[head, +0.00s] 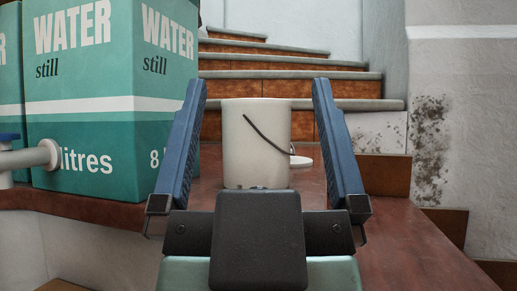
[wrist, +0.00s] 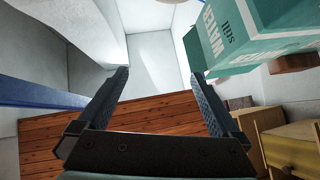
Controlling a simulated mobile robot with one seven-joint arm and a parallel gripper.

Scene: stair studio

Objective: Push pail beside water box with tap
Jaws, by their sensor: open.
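The white pail (head: 256,150), with a thin dark handle across its side, stands upright on the reddish-brown surface in the middle of the head view. My gripper (head: 257,90) is open, its two blue fingers appearing on either side of the pail in the picture. I cannot tell if either finger touches it. The teal water box (head: 88,118) stands to the left, with a pale tap (head: 35,157) in front of it. In the wrist view my gripper (wrist: 159,73) is open and empty, the water box (wrist: 245,38) is at upper right, and I cannot make out the pail.
Another teal box (head: 10,85) is cut off at the left edge. Tiled stairs (head: 290,88) rise behind. The brown surface (head: 415,250) is clear at front right. Boxes or cabinets (wrist: 292,148) show at lower right in the wrist view.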

